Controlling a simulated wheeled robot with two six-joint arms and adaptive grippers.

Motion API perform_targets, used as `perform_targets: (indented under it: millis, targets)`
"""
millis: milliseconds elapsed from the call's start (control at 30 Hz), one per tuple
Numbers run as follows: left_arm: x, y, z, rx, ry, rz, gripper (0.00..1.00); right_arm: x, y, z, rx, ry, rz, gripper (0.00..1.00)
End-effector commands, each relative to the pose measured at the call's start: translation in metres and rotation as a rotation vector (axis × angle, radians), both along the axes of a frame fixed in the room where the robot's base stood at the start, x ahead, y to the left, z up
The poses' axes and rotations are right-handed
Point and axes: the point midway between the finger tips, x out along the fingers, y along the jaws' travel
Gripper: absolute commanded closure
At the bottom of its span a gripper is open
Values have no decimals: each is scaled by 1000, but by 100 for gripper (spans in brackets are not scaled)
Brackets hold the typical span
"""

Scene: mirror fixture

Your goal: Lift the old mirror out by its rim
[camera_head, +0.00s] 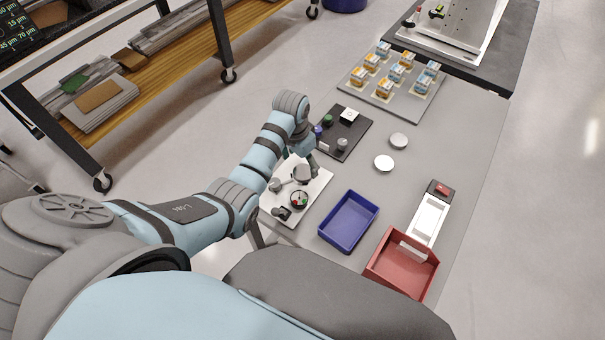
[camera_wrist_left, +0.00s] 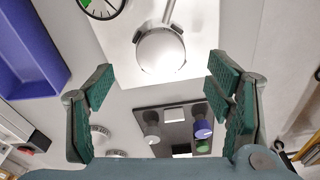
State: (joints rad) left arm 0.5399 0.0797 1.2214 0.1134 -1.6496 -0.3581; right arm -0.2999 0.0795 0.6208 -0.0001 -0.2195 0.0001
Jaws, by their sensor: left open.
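The old mirror, a round pale shiny disc (camera_wrist_left: 160,52), sits in a holder on a white fixture plate (camera_wrist_left: 118,45) in the left wrist view. A post runs from the holder toward the top of that view. The plate also shows in the head view (camera_head: 318,187), where my wrist and fingers partly cover the mirror area. My left gripper (camera_wrist_left: 160,80) is open and empty, its green-padded fingers spread either side of the mirror in the picture. In the head view the gripper (camera_head: 309,160) hangs over the plate's far end. Contact with the rim does not show. My right gripper is not in view.
A dial gauge (camera_head: 299,199) stands on the plate's near part. A dark tray (camera_head: 354,132) with knobs lies beyond. A blue bin (camera_head: 348,222), a red bin (camera_head: 402,264) and two pale discs (camera_head: 384,163) (camera_head: 398,140) lie to the right. Small boxes stand on a far tray (camera_head: 383,100).

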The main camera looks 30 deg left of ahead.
Motion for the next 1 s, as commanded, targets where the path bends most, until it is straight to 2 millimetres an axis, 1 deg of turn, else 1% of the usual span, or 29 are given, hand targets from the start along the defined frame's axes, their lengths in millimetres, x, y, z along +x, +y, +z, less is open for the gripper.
perform_targets:
  millis: [100, 200, 300, 433, 467, 700, 800, 1000]
  targets:
    - [1, 0, -25, 0, 3, 1, 27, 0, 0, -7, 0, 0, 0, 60]
    - [3, 0, -43, 1, 2, 1, 27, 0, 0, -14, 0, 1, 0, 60]
    - [4, 0, -47, 1, 1, 0, 27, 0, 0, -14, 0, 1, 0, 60]
    - [4, 0, -46, 1, 0, 0, 27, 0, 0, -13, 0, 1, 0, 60]
    - [4, 0, -46, 1, 0, 0, 28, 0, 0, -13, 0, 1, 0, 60]
    - [4, 0, -45, 1, 0, 1, 67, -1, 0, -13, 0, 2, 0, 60]
    - [4, 0, -45, 1, 0, 1, 81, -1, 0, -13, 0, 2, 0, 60]
    - [4, 0, -45, 1, 0, 1, 82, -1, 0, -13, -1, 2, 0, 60]
